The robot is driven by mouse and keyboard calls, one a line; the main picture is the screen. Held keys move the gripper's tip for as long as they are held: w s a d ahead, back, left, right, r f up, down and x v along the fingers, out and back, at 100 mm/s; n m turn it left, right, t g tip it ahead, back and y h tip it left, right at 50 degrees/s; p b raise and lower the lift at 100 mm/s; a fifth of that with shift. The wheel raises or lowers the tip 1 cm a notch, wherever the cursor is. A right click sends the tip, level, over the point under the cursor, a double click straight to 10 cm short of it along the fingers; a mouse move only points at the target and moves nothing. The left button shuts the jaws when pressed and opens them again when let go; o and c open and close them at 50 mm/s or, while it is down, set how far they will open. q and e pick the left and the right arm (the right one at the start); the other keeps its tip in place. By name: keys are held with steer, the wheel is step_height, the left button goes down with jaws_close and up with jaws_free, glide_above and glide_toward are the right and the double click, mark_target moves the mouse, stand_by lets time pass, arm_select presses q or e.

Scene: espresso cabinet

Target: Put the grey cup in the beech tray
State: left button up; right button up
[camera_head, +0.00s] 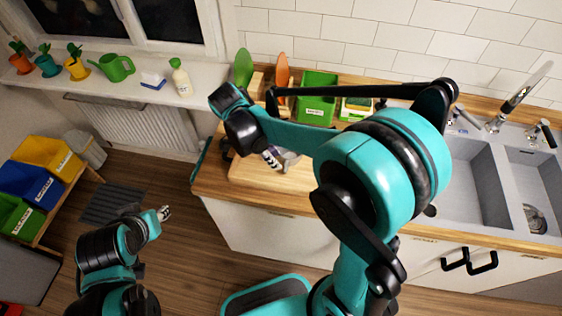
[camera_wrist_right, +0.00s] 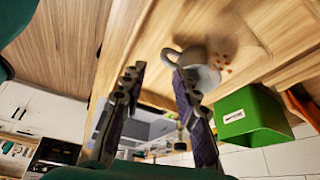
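The grey cup (camera_wrist_right: 203,72) is on a wooden surface in the right wrist view, its handle towards my right gripper (camera_wrist_right: 157,76). That gripper is open, with one finger close to the cup's handle side; I cannot tell if they touch. In the head view the cup (camera_head: 289,157) is partly hidden by my right arm, beside the right gripper (camera_head: 272,160). A pale wooden board or tray (camera_head: 245,173) lies on the counter there; I cannot tell for sure that it is the beech tray. My left gripper (camera_head: 164,213) is low over the floor, far from the cup.
A green bin (camera_head: 317,90) stands on the counter behind the cup and shows in the wrist view (camera_wrist_right: 250,117). Small brown bits (camera_wrist_right: 225,62) lie beside the cup. A double sink (camera_head: 475,170) is at the right. Potted plants and a green watering can (camera_head: 117,67) stand on the windowsill.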

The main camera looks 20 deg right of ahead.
steer(key=s+d+r+n+t+y, duration=0.1)
steer(key=s+r+n+t+y, duration=0.1)
steer(key=n, duration=0.8)
steer(key=s+d+r+n+t+y, duration=0.1)
steer(key=s+r+n+t+y, duration=0.1)
steer(key=s+r+n+t, duration=0.2)
steer(key=s+n+t, duration=0.2)
steer(key=s+n, duration=0.2)
steer(key=n, duration=0.2)
steer(key=shift+d+r+n, duration=0.15)
steer(key=shift+d+n, duration=0.1)
steer(key=shift+n, duration=0.15)
step_height(320, 180, down, 7)
steer(key=b, duration=0.7)
steer(key=shift+f, duration=0.2)
